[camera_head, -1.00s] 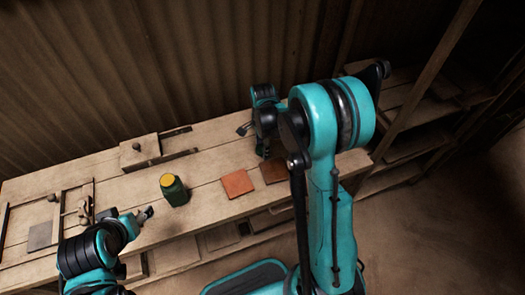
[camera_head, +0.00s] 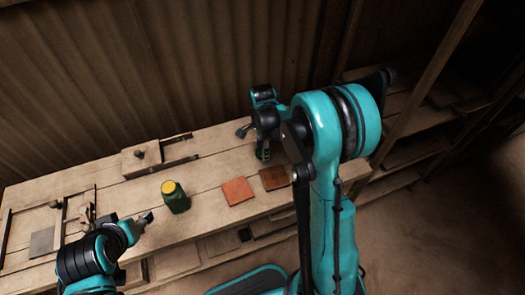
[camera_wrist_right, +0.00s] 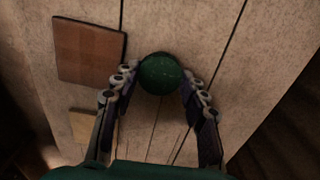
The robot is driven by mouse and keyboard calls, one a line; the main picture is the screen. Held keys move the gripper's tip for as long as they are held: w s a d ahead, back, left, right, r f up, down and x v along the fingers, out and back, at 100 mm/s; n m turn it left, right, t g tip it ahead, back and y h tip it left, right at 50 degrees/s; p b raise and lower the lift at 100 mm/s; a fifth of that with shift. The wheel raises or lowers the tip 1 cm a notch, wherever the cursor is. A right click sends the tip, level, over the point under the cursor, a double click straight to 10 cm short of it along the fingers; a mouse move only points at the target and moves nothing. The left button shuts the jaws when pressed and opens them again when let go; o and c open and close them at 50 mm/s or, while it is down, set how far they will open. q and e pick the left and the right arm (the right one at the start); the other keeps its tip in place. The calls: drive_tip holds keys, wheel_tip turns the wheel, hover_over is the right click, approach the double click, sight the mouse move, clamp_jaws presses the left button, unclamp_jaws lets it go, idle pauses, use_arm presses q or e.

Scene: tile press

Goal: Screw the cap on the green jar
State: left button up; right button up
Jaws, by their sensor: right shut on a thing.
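The green jar (camera_head: 176,201) stands upright on the workbench in the head view, with a yellow round top. My right gripper (camera_wrist_right: 160,78) is shut on a round dark green thing (camera_wrist_right: 161,74), which looks like the cap, seen from above in the right wrist view. In the head view my right gripper (camera_head: 263,150) is over the bench, to the right of the jar and behind the brown tile. Whether the cap touches the bench I cannot tell. My left gripper (camera_head: 144,219) is just left of the jar, apart from it; its fingers are too small to read.
An orange tile (camera_head: 237,190) and a brown tile (camera_head: 274,178) lie right of the jar; the brown one also shows in the right wrist view (camera_wrist_right: 88,52). A wooden press block (camera_head: 141,159) is behind the jar. A grey tile (camera_head: 42,241) lies at far left.

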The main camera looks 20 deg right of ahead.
use_arm(q)
wheel_tip(320, 180, up, 5)
drive_tip(key=p, duration=0.4)
drive_tip(key=shift+f, duration=0.2)
use_arm(e)
drive_tip(key=s+d+r, duration=0.7)
drive_tip(key=s+r, duration=0.1)
drive_tip(key=s, duration=0.1)
drive_tip(key=shift+s+r, duration=0.2)
drive_tip(key=w+a+f+n, duration=0.1)
drive_tip(key=a+n, duration=0.3)
drive_tip(key=n, duration=0.2)
drive_tip(key=w+a+f+n, duration=0.1)
drive_tip(key=a+f+n, duration=0.1)
drive_tip(key=a+n, duration=0.3)
drive_tip(key=w+a+f+n, duration=0.2)
drive_tip(key=a+n, duration=0.3)
drive_tip(key=n, duration=0.2)
drive_tip(key=shift+a+n, duration=0.25)
drive_tip(key=shift+n, duration=0.15)
use_arm(q)
drive_tip(key=shift+f, duration=0.25)
drive_tip(key=shift+c, duration=0.3)
